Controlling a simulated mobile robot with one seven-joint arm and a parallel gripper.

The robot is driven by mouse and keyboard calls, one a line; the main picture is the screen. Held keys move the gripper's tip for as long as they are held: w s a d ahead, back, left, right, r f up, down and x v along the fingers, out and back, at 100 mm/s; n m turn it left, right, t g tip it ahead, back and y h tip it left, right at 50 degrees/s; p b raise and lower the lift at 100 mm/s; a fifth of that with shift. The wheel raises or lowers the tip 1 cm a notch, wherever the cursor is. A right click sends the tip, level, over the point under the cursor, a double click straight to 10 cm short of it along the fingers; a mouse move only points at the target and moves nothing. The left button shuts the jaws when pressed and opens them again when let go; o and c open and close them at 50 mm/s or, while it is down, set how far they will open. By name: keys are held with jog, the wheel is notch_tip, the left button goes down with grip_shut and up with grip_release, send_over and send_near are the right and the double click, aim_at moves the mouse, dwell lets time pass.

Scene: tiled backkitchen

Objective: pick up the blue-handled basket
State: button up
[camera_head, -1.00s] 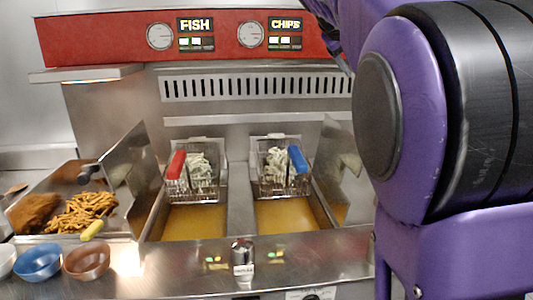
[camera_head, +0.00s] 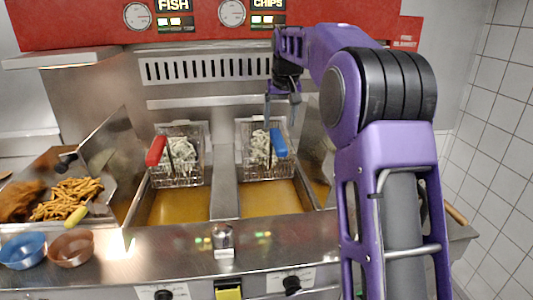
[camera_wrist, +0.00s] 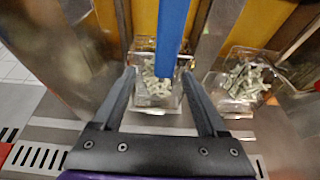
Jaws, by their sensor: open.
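The blue-handled basket (camera_head: 266,165) hangs at the back of the right fryer well, with pale food in its wire mesh. Its blue handle (camera_head: 278,142) sticks up toward the front. My gripper (camera_head: 280,112) is above the basket with its fingers pointing down. In the wrist view my gripper (camera_wrist: 159,73) is open, and the blue handle (camera_wrist: 173,35) runs from the top edge to between the fingertips. The fingers appear apart from the handle; the exact height gap is hard to tell. The basket's mesh (camera_wrist: 155,85) shows between the fingers.
A red-handled basket (camera_head: 178,165) with similar food hangs at the left fryer well. Metal lids stand upright beside both wells. A salt shaker (camera_head: 222,237) stands on the front ledge. Bowls and a tray of fried food are at left. The vented back panel (camera_head: 200,70) is close behind.

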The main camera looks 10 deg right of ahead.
aim_at(278, 131)
jog(key=x, duration=1)
jog(key=shift+w+a+f+b, duration=0.1)
jog(key=shift+w+a+b, duration=0.2)
jog(key=shift+a, duration=0.1)
jog(key=shift+s, duration=0.1)
jog(key=shift+c, duration=0.3)
grip_shut()
dwell(0.5)
